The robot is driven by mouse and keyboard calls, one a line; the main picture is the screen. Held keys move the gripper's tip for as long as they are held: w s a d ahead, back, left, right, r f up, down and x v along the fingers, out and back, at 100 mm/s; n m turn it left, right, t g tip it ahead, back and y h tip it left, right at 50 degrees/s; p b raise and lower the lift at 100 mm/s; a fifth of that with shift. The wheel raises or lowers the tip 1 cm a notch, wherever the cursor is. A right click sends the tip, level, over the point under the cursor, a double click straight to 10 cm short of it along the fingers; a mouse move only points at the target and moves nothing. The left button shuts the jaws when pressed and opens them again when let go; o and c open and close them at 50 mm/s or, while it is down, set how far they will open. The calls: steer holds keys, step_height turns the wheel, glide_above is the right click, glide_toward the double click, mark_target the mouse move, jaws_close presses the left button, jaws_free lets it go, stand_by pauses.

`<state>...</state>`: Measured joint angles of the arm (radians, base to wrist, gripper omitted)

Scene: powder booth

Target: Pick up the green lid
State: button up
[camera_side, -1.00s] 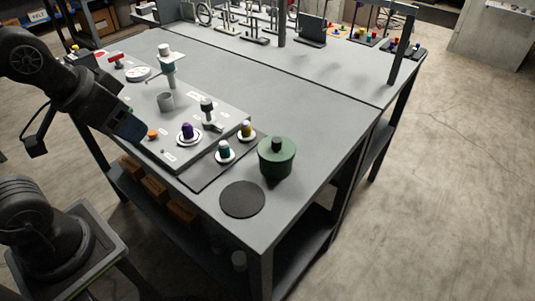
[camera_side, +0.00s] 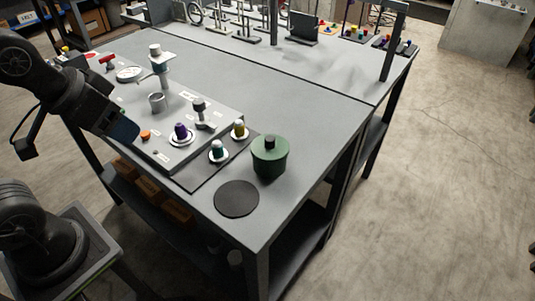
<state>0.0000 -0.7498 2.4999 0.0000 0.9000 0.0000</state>
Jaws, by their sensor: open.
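The green lid (camera_side: 270,147) with a black knob sits on a green pot (camera_side: 269,164) near the right side of the grey table. My gripper (camera_side: 125,130) is at the left, over the left edge of the panel, well apart from the lid. It appears as a dark blue-black block at the end of my arm; its fingers are hard to make out, and I see nothing held in it.
A round black mat (camera_side: 236,199) lies in front of the pot. Left of the pot stand a teal-topped piece (camera_side: 218,149), a yellow-topped piece (camera_side: 239,129) and a purple one (camera_side: 181,132). A grey panel (camera_side: 185,110) carries fixtures. The table behind the pot is clear.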

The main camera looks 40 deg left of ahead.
steer(key=o, duration=0.7)
steer(key=shift+o, duration=0.2)
steer(key=w+d+r+m+g, duration=0.2)
steer(key=w+d+r+m, duration=0.15)
steer(key=w, duration=0.35)
steer(key=w+d+r+m+g, duration=0.1)
steer(key=w+d+r+m, duration=0.1)
steer(key=w+m, duration=0.35)
steer(key=m+g+y, duration=0.1)
steer(key=m+g, duration=0.2)
steer(key=m, duration=0.4)
glide_toward(270, 138)
steer(key=f, duration=0.5)
steer(key=shift+s+a+f, duration=0.15)
steer(key=shift+s+a, duration=0.1)
steer(key=shift+a, duration=0.05)
steer(key=shift+w+a+f, duration=0.1)
steer(key=shift+a+f, duration=0.05)
steer(key=shift+f, duration=2.45)
